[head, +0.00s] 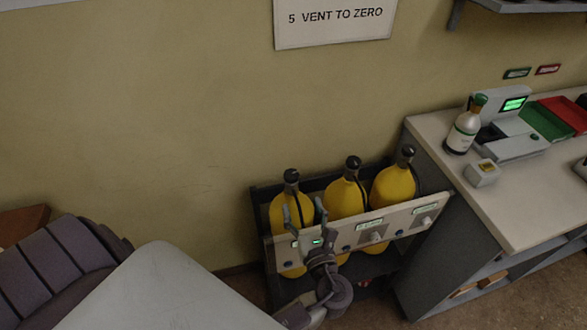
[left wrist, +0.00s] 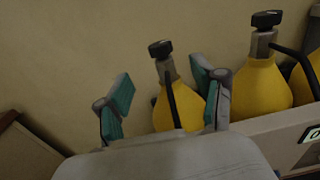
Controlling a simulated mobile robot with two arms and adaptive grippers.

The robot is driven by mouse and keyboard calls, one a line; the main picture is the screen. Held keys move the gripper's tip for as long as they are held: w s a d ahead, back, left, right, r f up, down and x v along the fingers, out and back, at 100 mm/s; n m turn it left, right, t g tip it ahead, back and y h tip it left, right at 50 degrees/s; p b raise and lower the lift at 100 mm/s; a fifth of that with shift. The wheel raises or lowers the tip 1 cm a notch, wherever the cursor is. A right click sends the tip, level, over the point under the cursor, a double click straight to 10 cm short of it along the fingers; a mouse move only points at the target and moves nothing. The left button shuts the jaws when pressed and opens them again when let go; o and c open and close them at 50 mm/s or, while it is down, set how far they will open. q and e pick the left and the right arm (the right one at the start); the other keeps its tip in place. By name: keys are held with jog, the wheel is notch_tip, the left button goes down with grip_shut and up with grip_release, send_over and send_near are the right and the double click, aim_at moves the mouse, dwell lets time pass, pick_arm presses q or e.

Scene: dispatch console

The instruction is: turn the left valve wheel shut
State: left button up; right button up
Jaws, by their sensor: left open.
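The left valve wheel (head: 291,175) is a black knob on top of the leftmost yellow cylinder (head: 278,218) in the rack. In the left wrist view the black wheel (left wrist: 160,48) sits on a grey neck, beyond and above the space between my fingers. My left gripper (head: 304,210) is open and empty, its fingers pointing up in front of the rack. The wheel appears above the fingertips and apart from them. Part of the left cylinder is hidden behind the gripper and the rack's front panel. My right gripper is not in view.
Two more yellow cylinders (head: 345,197) with black wheels stand to the right. The rack's pale front panel (head: 400,218) carries labels and knobs. A counter (head: 510,210) with a small bottle (head: 464,130) and a device stands close on the right.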

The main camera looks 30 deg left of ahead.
aim_at(293, 181)
pick_arm(q)
jog(key=p+x, duration=0.2)
jog(key=x, duration=0.7)
jog(key=shift+w+a+r, duration=0.15)
jog(key=shift+w+a, duration=0.1)
jog(key=shift+a, duration=0.1)
jog(key=shift+w+a, duration=0.5)
jog(key=c, duration=1.2)
jog(key=shift+o, duration=0.2)
jog(key=shift+p, duration=0.3)
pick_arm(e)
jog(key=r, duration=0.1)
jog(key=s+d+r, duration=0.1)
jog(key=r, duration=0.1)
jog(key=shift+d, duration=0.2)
